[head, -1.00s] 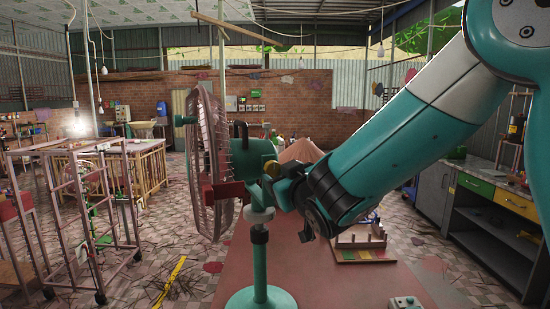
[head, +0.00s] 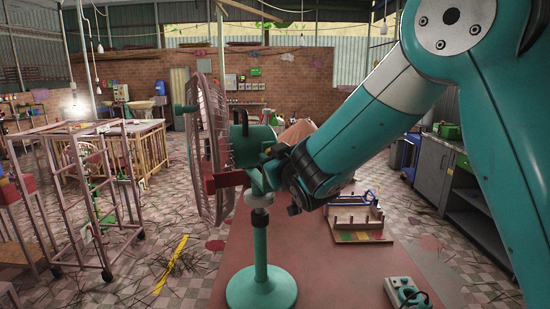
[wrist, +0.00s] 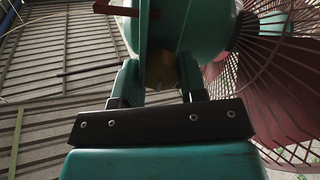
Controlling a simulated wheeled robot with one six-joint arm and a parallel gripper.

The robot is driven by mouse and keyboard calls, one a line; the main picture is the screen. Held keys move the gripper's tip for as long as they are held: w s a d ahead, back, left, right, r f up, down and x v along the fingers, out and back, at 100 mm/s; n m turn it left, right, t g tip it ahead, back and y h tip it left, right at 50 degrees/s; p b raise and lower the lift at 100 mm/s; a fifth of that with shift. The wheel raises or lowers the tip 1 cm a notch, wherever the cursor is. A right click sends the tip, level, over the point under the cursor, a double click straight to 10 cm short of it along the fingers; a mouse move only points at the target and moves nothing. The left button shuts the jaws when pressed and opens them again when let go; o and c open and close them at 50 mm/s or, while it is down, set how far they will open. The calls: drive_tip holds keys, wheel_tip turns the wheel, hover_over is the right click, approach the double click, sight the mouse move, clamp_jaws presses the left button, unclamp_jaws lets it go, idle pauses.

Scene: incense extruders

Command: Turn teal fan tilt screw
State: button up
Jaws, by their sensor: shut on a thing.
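The teal fan (head: 258,143) stands upright on a round base (head: 261,287) on the table, its pinkish cage (head: 208,150) facing left. My gripper (head: 268,176) is at the fan's neck, just under the motor housing, coming from the right. In the wrist view my gripper's two teal fingers (wrist: 160,82) stand either side of a dull yellow-brown tilt screw (wrist: 162,70) below the housing (wrist: 185,25). The gripper is shut on it. The contact is dim and partly hidden by the dark gripper bar. In the head view my wrist hides the screw.
The reddish-brown table (head: 330,270) carries a wooden rack (head: 355,222) and a small grey-teal box (head: 405,292) to the right of the fan. A metal frame cart (head: 95,205) stands on the floor at left. Grey cabinets (head: 435,170) line the right side.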

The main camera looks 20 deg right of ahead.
drive_tip(key=shift+n, duration=0.3)
drive_tip(key=shift+n+b, duration=3.5)
drive_tip(key=shift+n, duration=5.9)
drive_tip(key=o, duration=0.9)
drive_tip(key=shift+s, duration=0.1)
